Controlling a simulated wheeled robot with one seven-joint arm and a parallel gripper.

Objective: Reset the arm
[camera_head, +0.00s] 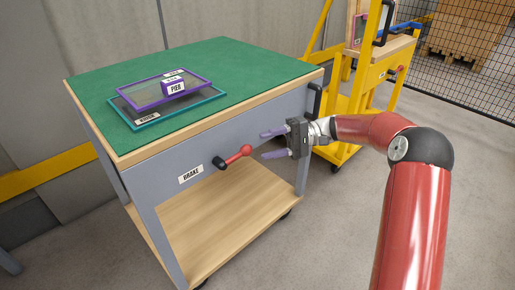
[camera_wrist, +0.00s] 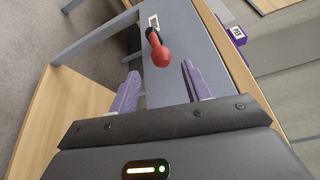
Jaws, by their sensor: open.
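My red arm reaches in from the right in the head view. My gripper (camera_head: 270,144) is open and empty, its two purple fingers pointing left along the front of the cart. The brake lever, with a red knob (camera_head: 245,150) and a black pivot, sticks out from the grey front panel beside the BRAKE label (camera_head: 190,173). The fingertips are a little right of the knob, apart from it as far as I can tell. In the wrist view the red knob (camera_wrist: 161,56) shows ahead, between the open fingers (camera_wrist: 158,82).
The cart has a green top (camera_head: 222,62) bearing a purple-framed tray with a PIER block (camera_head: 176,87) and a teal frame (camera_head: 150,117). A black handle (camera_head: 314,100) is at its right corner. A yellow lifter (camera_head: 358,88) stands behind my gripper. Grey floor lies below.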

